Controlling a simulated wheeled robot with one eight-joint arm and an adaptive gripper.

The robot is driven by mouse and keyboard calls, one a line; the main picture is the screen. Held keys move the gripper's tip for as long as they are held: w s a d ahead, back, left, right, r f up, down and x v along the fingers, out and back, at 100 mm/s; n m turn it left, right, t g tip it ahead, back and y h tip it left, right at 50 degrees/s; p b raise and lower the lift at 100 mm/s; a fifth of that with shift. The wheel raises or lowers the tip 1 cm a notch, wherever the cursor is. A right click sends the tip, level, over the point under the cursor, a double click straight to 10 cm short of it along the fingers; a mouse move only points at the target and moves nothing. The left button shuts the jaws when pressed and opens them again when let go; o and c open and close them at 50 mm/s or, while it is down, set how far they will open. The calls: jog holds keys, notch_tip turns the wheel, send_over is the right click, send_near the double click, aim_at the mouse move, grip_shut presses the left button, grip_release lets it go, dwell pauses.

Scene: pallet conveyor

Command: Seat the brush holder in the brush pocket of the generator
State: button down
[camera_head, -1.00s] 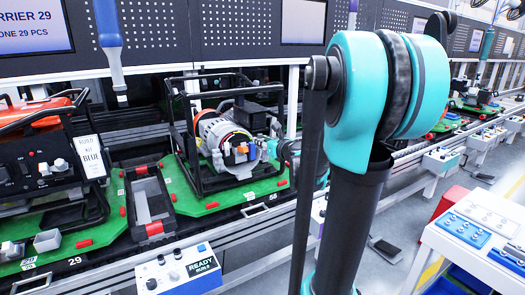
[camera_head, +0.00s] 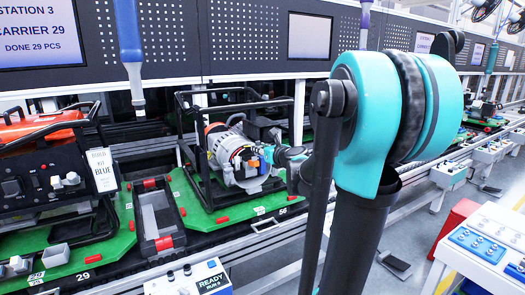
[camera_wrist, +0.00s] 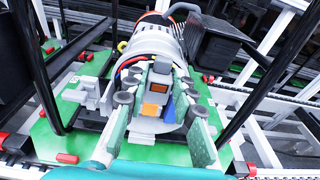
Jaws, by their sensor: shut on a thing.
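The generator (camera_head: 232,160), a silver drum in a black tube frame, stands on a green carrier. It also shows in the wrist view (camera_wrist: 148,48). An orange part (camera_head: 253,163), seemingly at the brush pocket, is on its near end face.
Frame bars (camera_head: 190,150) rise close around the generator. A dark tray (camera_head: 158,220) with red ends lies to its left, beside another machine with an orange top (camera_head: 45,128). Coloured wires (camera_wrist: 128,68) run near the fingers. A control box (camera_head: 190,280) stands in front.

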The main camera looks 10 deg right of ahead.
send_over(246, 151)
jog(key=f+v, duration=0.1)
jog(key=v, duration=0.3)
jog(key=shift+a+r, duration=0.1)
jog(key=shift+r, duration=0.1)
jog(key=shift+f, duration=2.65)
jog(key=shift+f, duration=0.15)
jog(key=c, duration=1.2)
grip_release()
jog(key=shift+s, duration=0.1)
jog(key=v, duration=1.2)
jog(key=shift+f, duration=0.1)
